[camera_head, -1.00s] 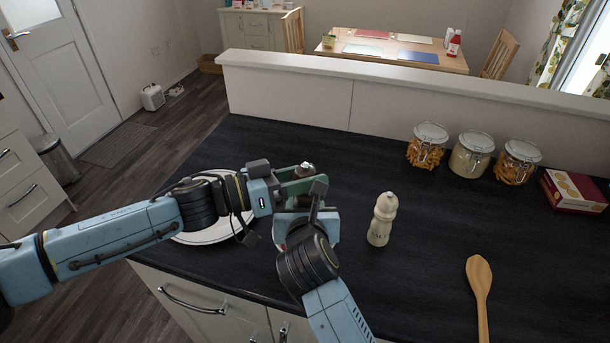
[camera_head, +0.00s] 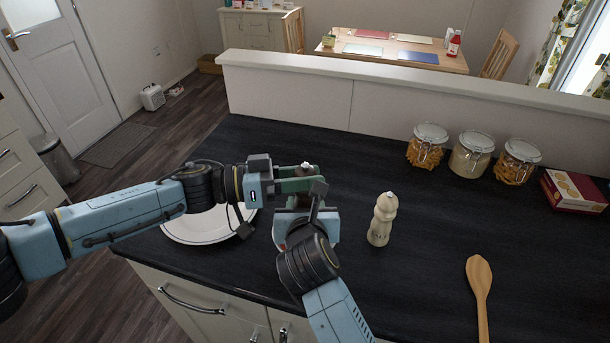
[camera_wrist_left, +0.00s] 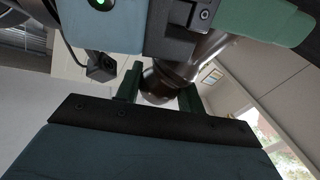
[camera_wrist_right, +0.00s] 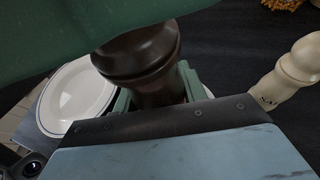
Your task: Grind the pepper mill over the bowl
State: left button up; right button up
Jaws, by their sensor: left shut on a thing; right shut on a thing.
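A dark brown mill stands upright between my grippers; its silvery top (camera_head: 307,165) shows in the head view. My left gripper (camera_head: 300,183) is shut on its upper part; the brown body (camera_wrist_left: 157,86) shows between green fingers in the left wrist view. My right gripper (camera_head: 303,207) is shut on it lower down; its dark flared part (camera_wrist_right: 140,52) shows in the right wrist view. A white round dish (camera_head: 190,234) with a dark rim line lies left of the grippers, partly behind my left arm. I cannot tell whether it is the bowl, or what is directly under the mill.
A cream mill (camera_head: 382,218) stands close right of my grippers. A wooden spoon (camera_head: 479,280) lies farther right. Several glass jars (camera_head: 472,155) and a red box (camera_head: 575,191) line the back right, before a low wall (camera_head: 400,95). The counter's middle right is clear.

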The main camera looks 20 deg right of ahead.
pick_arm(q)
jog(key=shift+m+g+y, duration=0.7)
jog(key=shift+m+g, duration=0.8)
jog(key=shift+g, duration=0.9)
jog(key=shift+m+g+y, duration=0.3)
jog(key=shift+m+g, duration=0.2)
jog(key=shift+g, duration=0.1)
jog(key=o, duration=0.7)
jog(key=shift+v, duration=3.8)
